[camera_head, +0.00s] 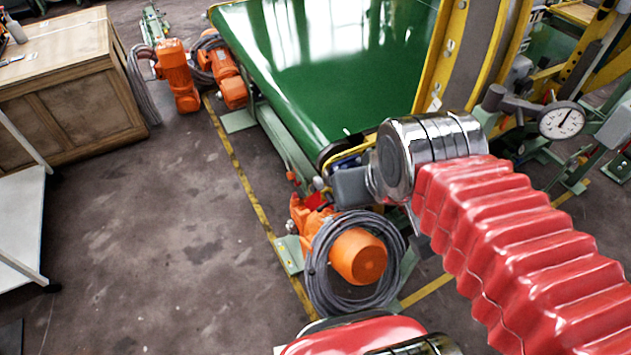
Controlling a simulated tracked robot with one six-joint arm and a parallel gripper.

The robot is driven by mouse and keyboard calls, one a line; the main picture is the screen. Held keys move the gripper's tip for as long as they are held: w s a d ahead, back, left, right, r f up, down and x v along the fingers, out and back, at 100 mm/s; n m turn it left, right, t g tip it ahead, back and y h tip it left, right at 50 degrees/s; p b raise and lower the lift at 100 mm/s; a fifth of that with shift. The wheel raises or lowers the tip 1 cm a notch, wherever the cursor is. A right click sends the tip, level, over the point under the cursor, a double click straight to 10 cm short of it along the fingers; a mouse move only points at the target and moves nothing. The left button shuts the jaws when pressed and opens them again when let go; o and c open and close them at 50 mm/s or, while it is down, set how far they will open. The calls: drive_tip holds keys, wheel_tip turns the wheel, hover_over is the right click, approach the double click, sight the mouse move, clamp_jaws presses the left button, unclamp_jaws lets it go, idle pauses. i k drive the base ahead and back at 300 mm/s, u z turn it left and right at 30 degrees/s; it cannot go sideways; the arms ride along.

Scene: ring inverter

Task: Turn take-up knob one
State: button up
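My arm comes in from the lower right with a red bellows sleeve and ends in a shiny metal joint over the near corner of the green conveyor belt (330,60). A dark grey block juts left from that joint. I cannot make out any gripper fingers; they are hidden or out of view. No take-up knob can be told apart for certain. A small red part (318,200) shows at the conveyor's near end, just below the grey block, partly covered.
An orange motor (358,256) with coiled grey cable (320,282) stands below the joint. More orange motors (177,78) line the conveyor's left side. A yellow frame (440,55) and a dial gauge (562,120) stand right. A wooden cabinet (70,90) is at left. Floor between is clear.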

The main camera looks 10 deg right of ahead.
sight(318, 183)
drive_tip(key=z, duration=0.85)
drive_tip(key=k, duration=1.2)
drive_tip(key=u, duration=0.35)
